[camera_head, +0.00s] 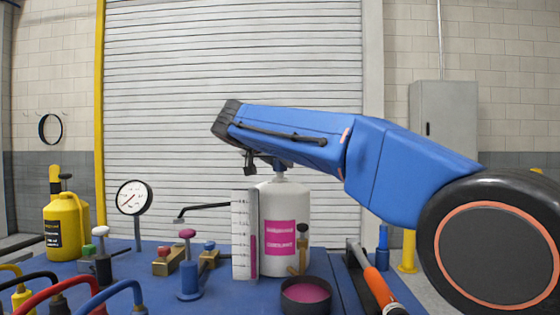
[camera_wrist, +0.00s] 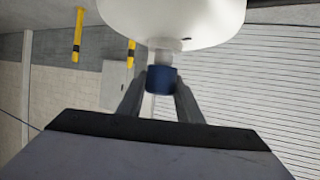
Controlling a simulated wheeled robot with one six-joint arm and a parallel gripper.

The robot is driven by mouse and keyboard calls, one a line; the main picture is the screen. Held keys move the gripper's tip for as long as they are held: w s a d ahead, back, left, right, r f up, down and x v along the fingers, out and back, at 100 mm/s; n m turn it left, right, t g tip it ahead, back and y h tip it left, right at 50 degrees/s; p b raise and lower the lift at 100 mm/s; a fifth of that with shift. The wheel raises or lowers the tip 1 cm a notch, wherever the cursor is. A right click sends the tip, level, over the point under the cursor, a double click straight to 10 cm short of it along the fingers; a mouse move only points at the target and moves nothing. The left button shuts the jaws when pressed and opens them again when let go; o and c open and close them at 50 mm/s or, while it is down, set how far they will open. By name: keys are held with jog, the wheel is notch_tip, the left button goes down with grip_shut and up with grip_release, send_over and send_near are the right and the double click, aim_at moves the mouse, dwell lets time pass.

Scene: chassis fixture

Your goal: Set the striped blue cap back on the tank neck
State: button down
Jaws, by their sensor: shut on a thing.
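The white tank (camera_head: 288,205) with a magenta label stands upright on the blue bench, and its rounded end fills the top of the wrist view (camera_wrist: 172,18). The blue cap (camera_wrist: 160,79) is between the two fingers of my gripper (camera_wrist: 160,90), which is shut on it. The cap is at the end of the pale tank neck (camera_wrist: 166,57) in the wrist view; I cannot tell whether it is seated or only close. In the head view the cap (camera_head: 281,166) shows small and dark just above the tank neck (camera_head: 281,177). Its stripes are too small to make out.
A white graduated gauge (camera_head: 244,235) stands close against the tank's left side. A bowl of magenta liquid (camera_head: 306,294) is in front. A round dial (camera_head: 134,198), a yellow jug (camera_head: 66,225) and several valves are left. An orange-handled tool (camera_head: 378,285) lies right.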

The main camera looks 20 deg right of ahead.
jog(key=shift+f, duration=0.45)
jog(key=shift+f, duration=0.5)
dwell(0.4)
jog(key=c, duration=1.2)
grip_release()
jog(key=shift+r, duration=0.1)
jog(key=shift+r, duration=2.9)
